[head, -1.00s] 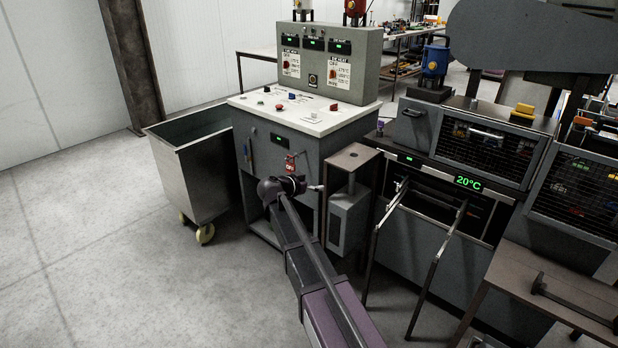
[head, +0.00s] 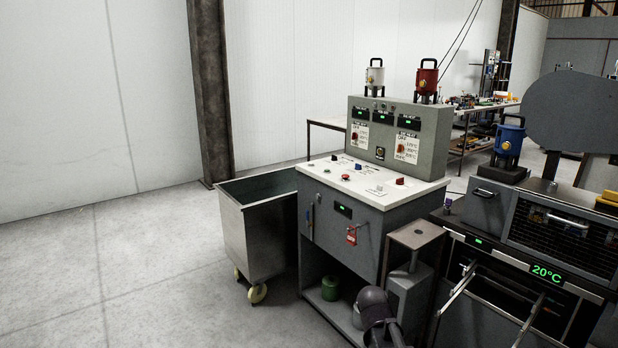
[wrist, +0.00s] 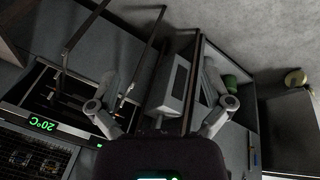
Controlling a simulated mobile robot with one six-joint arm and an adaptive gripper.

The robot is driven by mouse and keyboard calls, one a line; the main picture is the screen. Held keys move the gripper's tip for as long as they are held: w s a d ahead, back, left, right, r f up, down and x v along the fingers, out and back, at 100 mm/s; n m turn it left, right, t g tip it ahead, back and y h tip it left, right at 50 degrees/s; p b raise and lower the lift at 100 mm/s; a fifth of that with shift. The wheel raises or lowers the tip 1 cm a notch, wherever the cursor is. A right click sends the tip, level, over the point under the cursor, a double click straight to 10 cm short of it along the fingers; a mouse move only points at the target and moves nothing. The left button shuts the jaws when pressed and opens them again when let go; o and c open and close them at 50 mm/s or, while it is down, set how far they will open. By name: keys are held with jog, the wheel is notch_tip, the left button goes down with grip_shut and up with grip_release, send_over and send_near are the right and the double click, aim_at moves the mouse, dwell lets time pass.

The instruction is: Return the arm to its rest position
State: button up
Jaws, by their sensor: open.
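My arm's dark end (head: 375,312) shows at the bottom edge of the head view, in front of the control cabinet's open lower shelf. In the wrist view my gripper (wrist: 165,88) is open, its two grey fingers spread wide with nothing between them. The grey box on the stand (wrist: 172,85) shows beyond the gap between the fingers, apparently apart from them. In the head view the fingertips cannot be made out.
The control cabinet (head: 345,250) has a red tag on its front and a green canister (head: 329,288) on its lower shelf. A wheeled metal bin (head: 262,235) stands left of it. Machine rails (head: 455,300) jut out at right. Floor at left is clear.

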jog(key=s+a+f+n+g+y, duration=0.1)
jog(key=s+a+n+y, duration=0.3)
jog(key=s, duration=0.5)
notch_tip(320, 180, up, 18)
jog(key=p, duration=1.7)
jog(key=shift+w+d+f+p, duration=0.15)
jog(key=shift+w+d+p, duration=0.15)
jog(key=shift+w+p, duration=0.1)
